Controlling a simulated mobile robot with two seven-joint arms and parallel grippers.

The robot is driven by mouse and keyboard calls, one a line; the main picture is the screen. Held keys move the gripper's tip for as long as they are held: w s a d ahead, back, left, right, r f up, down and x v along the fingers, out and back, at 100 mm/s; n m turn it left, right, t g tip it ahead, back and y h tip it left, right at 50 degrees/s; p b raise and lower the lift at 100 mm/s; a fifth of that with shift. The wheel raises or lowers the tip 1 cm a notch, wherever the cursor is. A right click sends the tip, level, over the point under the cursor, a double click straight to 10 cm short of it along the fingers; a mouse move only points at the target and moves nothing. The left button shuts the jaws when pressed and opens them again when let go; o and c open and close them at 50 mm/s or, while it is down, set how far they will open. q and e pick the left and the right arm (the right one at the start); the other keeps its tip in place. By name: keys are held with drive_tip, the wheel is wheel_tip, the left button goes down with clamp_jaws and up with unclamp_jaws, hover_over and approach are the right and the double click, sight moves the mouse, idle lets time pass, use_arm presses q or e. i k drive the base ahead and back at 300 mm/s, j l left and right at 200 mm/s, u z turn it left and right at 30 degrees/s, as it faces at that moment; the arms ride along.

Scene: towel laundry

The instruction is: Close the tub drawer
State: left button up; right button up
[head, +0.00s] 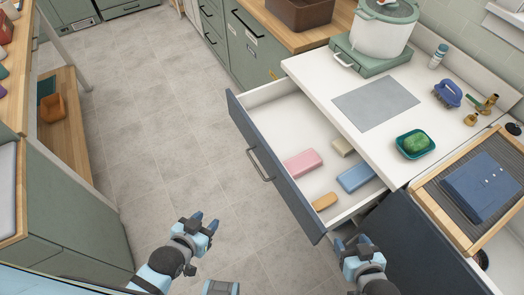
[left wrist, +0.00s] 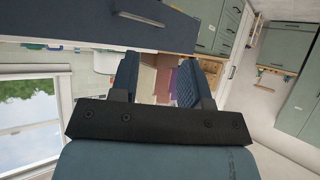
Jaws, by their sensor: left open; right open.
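The tub drawer (head: 282,178) is pulled out from under the white counter. It has a dark blue front and a metal bar handle (head: 260,165). Inside lie a pink block (head: 303,163), a blue block (head: 356,177), a tan block (head: 325,201) and a cream block (head: 342,147). My left gripper (head: 204,221) is open and empty, left of the drawer front and apart from it. Its spread fingers show in the left wrist view (left wrist: 160,80). My right gripper (head: 352,243) is open, near the drawer's front-right corner; whether it touches is unclear.
The white counter (head: 318,76) holds a pot on a green stove, a grey mat, a green dish (head: 414,144) and a blue brush. A tray with a folded blue cloth (head: 482,187) stands at the right. The tiled floor (head: 165,130) left of the drawer is clear.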

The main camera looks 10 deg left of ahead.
sight(277, 120)
drive_tip(key=i+j+z, duration=0.1)
drive_tip(key=j+z, duration=0.9)
drive_tip(key=i+l, duration=0.05)
drive_tip(key=l, duration=0.05)
